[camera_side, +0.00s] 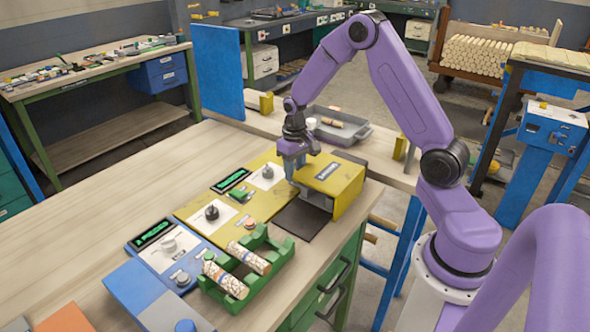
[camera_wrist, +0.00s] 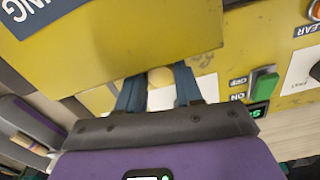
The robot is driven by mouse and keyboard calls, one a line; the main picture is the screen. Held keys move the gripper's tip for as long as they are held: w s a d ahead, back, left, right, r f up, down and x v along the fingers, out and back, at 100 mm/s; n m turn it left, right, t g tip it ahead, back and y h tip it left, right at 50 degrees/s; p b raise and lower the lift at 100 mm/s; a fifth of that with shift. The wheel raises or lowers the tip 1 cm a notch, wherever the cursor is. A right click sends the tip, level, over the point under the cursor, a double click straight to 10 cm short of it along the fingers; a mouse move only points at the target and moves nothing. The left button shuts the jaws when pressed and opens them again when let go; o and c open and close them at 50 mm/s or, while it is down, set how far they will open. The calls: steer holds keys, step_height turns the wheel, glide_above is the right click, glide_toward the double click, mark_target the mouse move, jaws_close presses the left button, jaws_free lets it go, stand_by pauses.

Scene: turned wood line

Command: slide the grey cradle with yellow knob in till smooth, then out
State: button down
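The yellow sanding housing (camera_side: 345,178) stands at the right end of the yellow panel, and fills the top of the wrist view (camera_wrist: 130,45). A grey part, seemingly the cradle (camera_side: 318,197), shows at its open front, mostly in shadow; whether it holds a piece cannot be seen. My gripper (camera_side: 293,178) points down at the housing's left side. In the wrist view my two blue-grey fingers (camera_wrist: 160,88) flank the pale yellow knob (camera_wrist: 160,76), with no clear gap, so they look shut on it. The knob is partly hidden by the housing edge.
A green on/off switch (camera_wrist: 264,84) sits beside the fingers. A dark mat (camera_side: 302,217) lies before the housing. A green rack (camera_side: 272,240) holds two patterned cylinders (camera_side: 248,257). A grey tray (camera_side: 360,137) with a turned piece stands behind. The table's left side is clear.

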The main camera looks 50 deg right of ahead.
steer(key=a, duration=1.1)
steer(key=shift+a, duration=0.4)
steer(key=c, duration=0.8)
jaws_free()
steer(key=shift+o, duration=0.3)
steer(key=shift+r, duration=0.3)
step_height(320, 180, up, 17)
